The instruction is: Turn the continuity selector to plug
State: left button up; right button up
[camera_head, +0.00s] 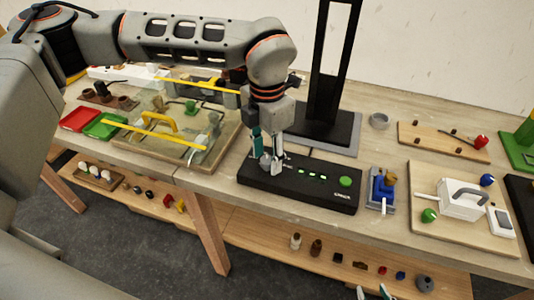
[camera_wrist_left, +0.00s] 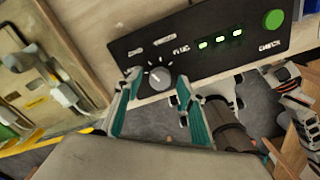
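The black continuity tester (camera_head: 318,190) lies on the bench. Pale tips at the bottom edge seem to be my right gripper (camera_head: 373,292).
Several green lights and a green button (camera_head: 345,182) are on the tester's right part. A black stand (camera_head: 325,125) rises behind it. A blue device (camera_head: 381,188) stands close to its right. A wooden board with a yellow handle (camera_head: 160,122) lies left.

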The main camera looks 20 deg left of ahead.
pick_arm(q)
jog(key=c, duration=1.1)
pick_arm(e)
jog(key=shift+s+f, duration=0.15)
jog(key=shift+f, duration=0.1)
pick_arm(q)
jog(key=shift+m, duration=0.3)
jog(key=m, duration=0.4)
jog(key=shift+r+m+p, duration=0.1)
jog(key=shift+m+p, duration=0.3)
jog(key=m, duration=0.3)
jog(key=shift+m+p, duration=0.3)
jog(key=shift+p, duration=0.05)
jog(key=m+p, duration=0.1)
jog(key=m, duration=0.3)
jog(key=m+p, duration=0.1)
jog(key=m, duration=0.3)
jog(key=shift+m, duration=0.3)
pick_arm(e)
jog(key=r, duration=0.4)
jog(key=shift+w, duration=0.2)
pick_arm(q)
jog(key=shift+w+m, duration=0.1)
jog(key=shift+m, duration=0.2)
